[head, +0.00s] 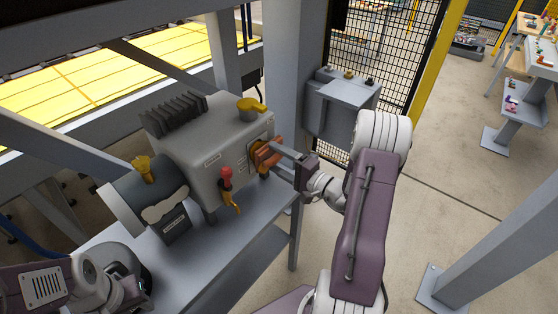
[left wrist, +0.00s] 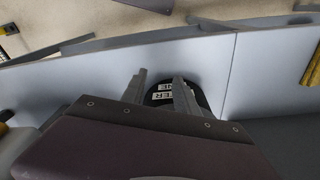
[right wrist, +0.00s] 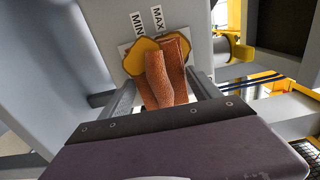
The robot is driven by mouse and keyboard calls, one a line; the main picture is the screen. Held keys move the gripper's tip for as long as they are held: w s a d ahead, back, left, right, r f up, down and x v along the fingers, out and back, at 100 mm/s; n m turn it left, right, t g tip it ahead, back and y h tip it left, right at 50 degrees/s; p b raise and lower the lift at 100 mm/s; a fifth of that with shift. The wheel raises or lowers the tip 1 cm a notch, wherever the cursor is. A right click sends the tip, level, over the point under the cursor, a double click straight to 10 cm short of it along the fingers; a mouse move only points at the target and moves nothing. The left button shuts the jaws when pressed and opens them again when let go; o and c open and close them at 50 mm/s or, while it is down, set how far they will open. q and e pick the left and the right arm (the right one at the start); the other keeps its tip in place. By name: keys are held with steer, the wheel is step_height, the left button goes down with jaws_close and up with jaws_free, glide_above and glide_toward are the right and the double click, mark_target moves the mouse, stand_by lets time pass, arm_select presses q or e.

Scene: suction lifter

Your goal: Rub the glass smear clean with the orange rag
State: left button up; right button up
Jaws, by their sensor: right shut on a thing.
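The orange rag (head: 267,156) is in my right gripper (head: 278,158), at the right-hand face of the grey machine (head: 225,135). In the right wrist view the folded rag (right wrist: 166,82) stands between the fingers, against or just in front of a round yellow-rimmed fitting (right wrist: 133,62) beside MIN and MAX labels. I cannot tell contact for sure. The glass and its smear do not show; the rag covers that spot. My left gripper (left wrist: 160,88) is open and empty above the grey bench, with a dark labelled object (left wrist: 162,97) beyond its fingers.
The machine stands on a grey bench (head: 240,235). A grey box on a post (head: 342,105) stands behind my right arm.

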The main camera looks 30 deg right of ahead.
mark_target(270, 168)
arm_select(q)
steer(key=shift+f, duration=0.25)
arm_select(e)
steer(key=shift+x, duration=0.8)
